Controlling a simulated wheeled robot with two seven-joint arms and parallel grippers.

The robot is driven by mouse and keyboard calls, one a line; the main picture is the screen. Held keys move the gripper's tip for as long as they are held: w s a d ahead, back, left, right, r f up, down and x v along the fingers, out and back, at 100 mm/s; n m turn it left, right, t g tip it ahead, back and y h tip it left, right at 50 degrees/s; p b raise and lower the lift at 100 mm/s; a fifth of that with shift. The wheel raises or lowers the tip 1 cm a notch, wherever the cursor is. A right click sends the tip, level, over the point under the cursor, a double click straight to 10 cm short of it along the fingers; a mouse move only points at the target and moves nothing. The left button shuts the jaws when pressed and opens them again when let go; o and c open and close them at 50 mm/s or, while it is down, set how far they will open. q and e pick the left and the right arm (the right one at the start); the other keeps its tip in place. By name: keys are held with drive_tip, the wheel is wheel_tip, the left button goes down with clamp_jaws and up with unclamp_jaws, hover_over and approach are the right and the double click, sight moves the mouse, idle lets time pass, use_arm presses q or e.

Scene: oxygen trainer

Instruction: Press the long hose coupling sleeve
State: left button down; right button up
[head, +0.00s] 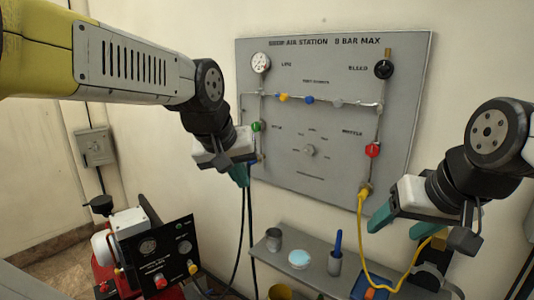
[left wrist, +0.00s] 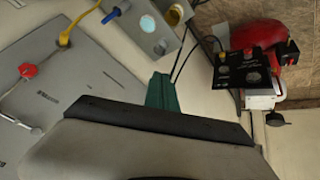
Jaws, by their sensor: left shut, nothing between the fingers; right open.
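A grey wall panel (head: 315,115) marked as an air station carries gauges, valves and hose outlets. My left gripper (head: 240,175) is in front of its lower left edge, with teal fingers together and pointing down. The fingers also show in the left wrist view (left wrist: 161,92). Dark hoses (head: 246,235) hang below this gripper; their upper ends and any coupling sleeve there are hidden behind it. A yellow hose (head: 362,235) hangs from a brass coupling (head: 365,188) at the panel's lower right. My right gripper (head: 400,223) is open and empty, right of the yellow hose.
A grey shelf (head: 315,277) below the panel holds a metal cup (head: 273,239), a light blue round item (head: 299,259) and a blue-handled brush (head: 337,250). A red compressor with a black gauge panel (head: 157,255) stands lower left. A wall box (head: 95,147) hangs at left.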

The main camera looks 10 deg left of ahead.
use_arm(q)
drive_tip(key=w+a+n+y, duration=0.1)
drive_tip(key=w+a+n, duration=0.2)
drive_tip(key=w, duration=0.9)
drive_tip(key=w+a+r+n+y, duration=0.1)
drive_tip(key=w+n, duration=0.5)
drive_tip(key=w, duration=0.7)
drive_tip(key=shift+a+t+y, duration=0.4)
drive_tip(key=shift+a+y, duration=0.1)
drive_tip(key=shift+a, duration=0.4)
approach(255, 162)
drive_tip(key=w+a+f, duration=0.3)
drive_tip(key=f, duration=0.1)
drive_tip(key=shift+w+d+r, duration=0.1)
drive_tip(key=shift+w+d, duration=0.4)
drive_tip(key=shift+w, duration=0.45)
drive_tip(key=shift+w+d, duration=0.25)
drive_tip(key=shift+w, duration=0.35)
